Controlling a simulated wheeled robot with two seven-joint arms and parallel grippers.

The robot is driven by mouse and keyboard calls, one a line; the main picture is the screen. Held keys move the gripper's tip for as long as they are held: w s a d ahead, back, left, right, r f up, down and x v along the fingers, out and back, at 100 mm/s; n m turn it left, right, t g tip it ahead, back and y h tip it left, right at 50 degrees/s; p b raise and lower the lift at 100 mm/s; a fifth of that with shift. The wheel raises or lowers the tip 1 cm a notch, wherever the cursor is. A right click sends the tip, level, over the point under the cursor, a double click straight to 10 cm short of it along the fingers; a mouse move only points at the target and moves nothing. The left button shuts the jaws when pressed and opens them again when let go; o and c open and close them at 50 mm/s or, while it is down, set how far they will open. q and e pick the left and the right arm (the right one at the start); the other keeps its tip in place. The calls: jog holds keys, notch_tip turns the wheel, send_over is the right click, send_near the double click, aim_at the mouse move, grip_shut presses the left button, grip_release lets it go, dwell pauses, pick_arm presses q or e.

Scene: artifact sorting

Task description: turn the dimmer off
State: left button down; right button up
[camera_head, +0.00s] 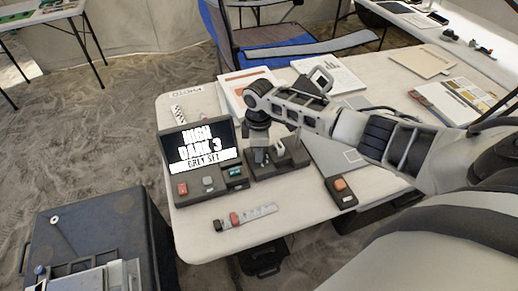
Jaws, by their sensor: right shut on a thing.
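A black unit (293,158), which may be the dimmer, sits on the white table, right of a display box (199,160). The display reads "HIGH DARK 3" and "GREY SET", with a red button (182,189) and a grey button (208,183) below. My right gripper (260,156) points down at the left part of the black unit, shut on a small part of it. The gripper hides most of that part, so its setting cannot be told. A small dark box with an orange button (340,184) lies to the right. My left gripper is out of view.
A strip with small coloured pieces (246,217) lies near the table's front edge. Papers (247,88), a folder (423,62) and a grey panel (331,150) lie behind and to the right. A blue chair (270,50) stands behind the table. A dark case (92,231) is at lower left.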

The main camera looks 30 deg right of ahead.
jog(key=o, duration=1)
notch_tip(320, 180, up, 16)
jog(key=shift+b, duration=0.35)
